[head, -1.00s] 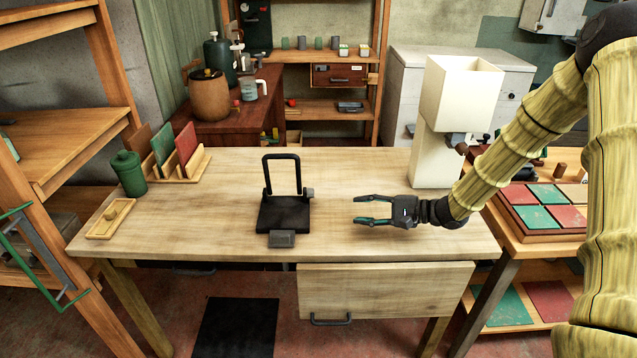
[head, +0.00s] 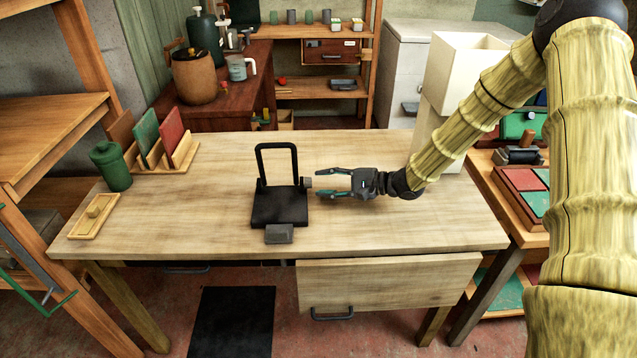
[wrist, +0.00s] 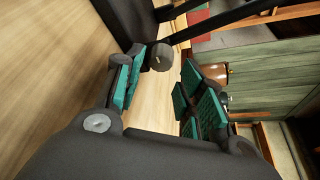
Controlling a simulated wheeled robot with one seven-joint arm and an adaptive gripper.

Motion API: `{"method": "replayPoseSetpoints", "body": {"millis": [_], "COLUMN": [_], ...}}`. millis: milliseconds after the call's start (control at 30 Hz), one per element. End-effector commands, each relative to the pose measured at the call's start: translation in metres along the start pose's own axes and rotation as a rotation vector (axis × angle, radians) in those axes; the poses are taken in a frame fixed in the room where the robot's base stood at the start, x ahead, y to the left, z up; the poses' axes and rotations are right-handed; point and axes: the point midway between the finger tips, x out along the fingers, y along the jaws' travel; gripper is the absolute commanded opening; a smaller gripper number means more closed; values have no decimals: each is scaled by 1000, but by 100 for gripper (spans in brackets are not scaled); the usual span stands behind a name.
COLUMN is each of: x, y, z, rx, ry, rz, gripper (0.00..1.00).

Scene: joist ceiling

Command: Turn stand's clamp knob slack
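The black stand (head: 279,205) stands on the wooden table, with an upright open frame at its back and a grey block at its front edge. Its grey clamp knob (head: 307,183) sticks out on the right side at the foot of the frame. In the wrist view the round knob (wrist: 161,57) shows just beyond the fingertips. My gripper (head: 325,183) is open and empty, pointing left at the knob from the right. The fingertips are very close to the knob; I cannot tell whether they touch it. In the wrist view the teal finger pads (wrist: 160,82) are apart.
The wooden table (head: 370,235) is clear around the stand. A green canister (head: 111,167), a rack with coloured boards (head: 165,150) and a small wooden tray (head: 93,217) are at the left. A cream hopper-like box (head: 462,75) stands behind my arm.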

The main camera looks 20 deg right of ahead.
Motion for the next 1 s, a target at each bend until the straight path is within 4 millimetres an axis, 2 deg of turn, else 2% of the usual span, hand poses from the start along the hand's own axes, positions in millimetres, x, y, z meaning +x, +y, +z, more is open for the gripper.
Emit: {"method": "replayPoseSetpoints", "body": {"millis": [200,567,600,767,1000], "x": [22,27,27,26,26], "y": [0,0,0,0,0], "z": [0,1,1,1,1], "rx": [-1,-1,-1,-1,-27], "ry": [-2,-2,-2,-2,-2], "rz": [3,2,2,2,-9], "gripper": [39,39,37,8,6]}}
